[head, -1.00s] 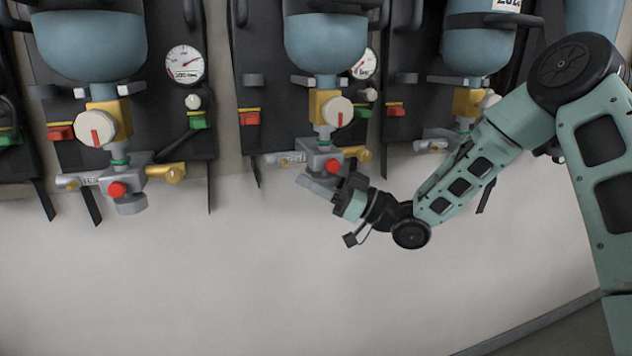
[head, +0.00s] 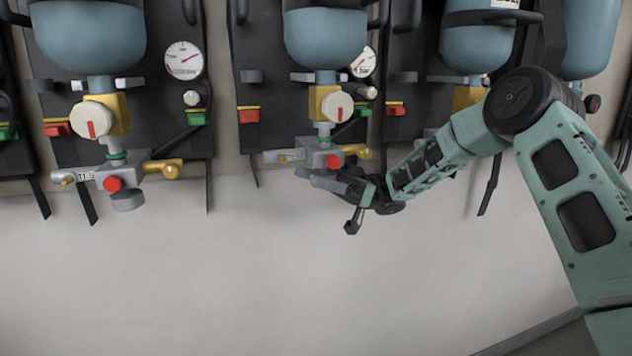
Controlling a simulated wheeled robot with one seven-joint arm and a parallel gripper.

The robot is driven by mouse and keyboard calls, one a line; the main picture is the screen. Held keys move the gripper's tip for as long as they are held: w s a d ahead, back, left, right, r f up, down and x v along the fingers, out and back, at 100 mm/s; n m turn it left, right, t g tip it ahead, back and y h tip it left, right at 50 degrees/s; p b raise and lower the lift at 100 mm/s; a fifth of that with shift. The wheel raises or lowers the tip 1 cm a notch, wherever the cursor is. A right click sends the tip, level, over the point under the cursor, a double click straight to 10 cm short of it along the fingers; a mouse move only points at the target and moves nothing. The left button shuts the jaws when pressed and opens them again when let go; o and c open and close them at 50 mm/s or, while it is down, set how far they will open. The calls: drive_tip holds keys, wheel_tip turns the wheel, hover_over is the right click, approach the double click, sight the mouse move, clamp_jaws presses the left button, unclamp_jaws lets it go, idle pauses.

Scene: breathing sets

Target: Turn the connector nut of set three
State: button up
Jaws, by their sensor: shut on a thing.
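The middle breathing set has a grey valve block (head: 318,158) with a red knob (head: 334,161) on its front. I cannot read a set number on it. My gripper (head: 322,180) is right under this block, coming from the lower right. Its grey fingers are shut on the connector nut under the block. The fingers cover the nut, so its turn cannot be seen. The left set shows the same kind of grey nut (head: 128,200), uncovered, below its own block (head: 120,172).
Above the middle block are a white dial knob (head: 337,107), a blue cylinder (head: 326,38) and a gauge (head: 363,62). A brass fitting (head: 357,153) sticks out close above my wrist. Straps (head: 488,187) hang at the right. The pale wall below is clear.

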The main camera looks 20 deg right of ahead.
drive_tip(key=shift+n+g, duration=0.4)
drive_tip(key=shift+g, duration=0.2)
drive_tip(key=o, duration=1)
drive_tip(key=shift+r, duration=0.1)
drive_tip(key=b+v, duration=0.1)
drive_tip(key=v, duration=0.6)
drive_tip(key=shift+d+b, duration=0.25)
drive_tip(key=shift+b, duration=0.1)
